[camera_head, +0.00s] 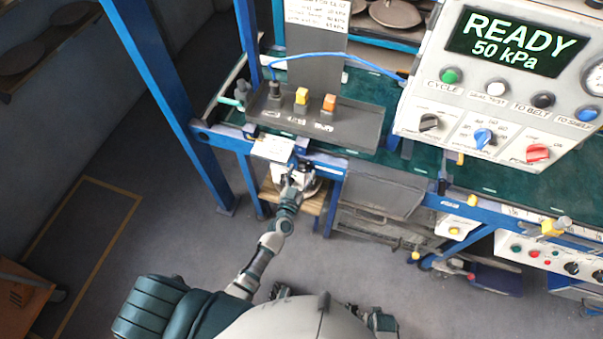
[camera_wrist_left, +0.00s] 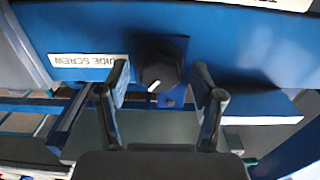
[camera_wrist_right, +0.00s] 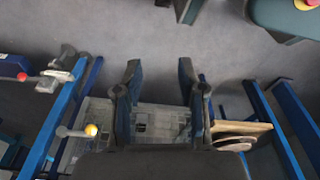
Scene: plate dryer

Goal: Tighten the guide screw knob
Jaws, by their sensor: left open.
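The guide screw knob (camera_wrist_left: 160,70) is dark and round with a white pointer mark. It sits on the blue beam (camera_wrist_left: 250,50), beside a white label reading GUIDE SCREW (camera_wrist_left: 87,60), upside down in the left wrist view. My left gripper (camera_wrist_left: 162,80) is open, with one finger on either side of the knob in the picture and a gap on both sides. In the head view my left gripper (camera_head: 297,172) is at the front beam, and I cannot make out the knob there. My right gripper (camera_wrist_right: 160,68) is open and empty, over the grey floor.
A control box (camera_head: 500,85) reads READY 50 kPa at the upper right. A grey button tray (camera_head: 350,125) stands above the left gripper. A wooden shelf with a round plate (camera_wrist_right: 235,142) and blue posts (camera_wrist_right: 62,120) show in the right wrist view.

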